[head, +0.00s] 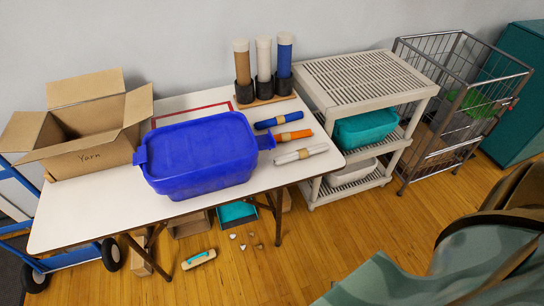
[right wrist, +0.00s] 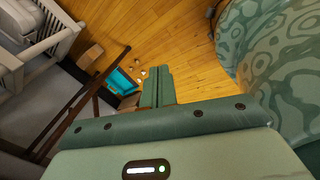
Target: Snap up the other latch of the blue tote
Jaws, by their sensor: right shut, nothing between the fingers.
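The blue tote (head: 200,155) stands on the white table with its blue lid on. At its right end a blue latch flap (head: 266,142) sticks out sideways from the rim. At its left end another blue latch part (head: 140,157) juts out a little; I cannot tell how it is set. My right gripper (right wrist: 158,88) shows in the right wrist view with its green fingers together and empty, above the wooden floor and away from the tote. In the head view only green parts of my arm show at the lower right. My left gripper is in neither view.
An open carton marked Yarn (head: 95,125) stands left of the tote. Blue, orange and white rolls (head: 300,154) lie at its right, near three upright tubes (head: 263,65). A shelf unit (head: 365,80) and wire cart (head: 460,100) stand further right.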

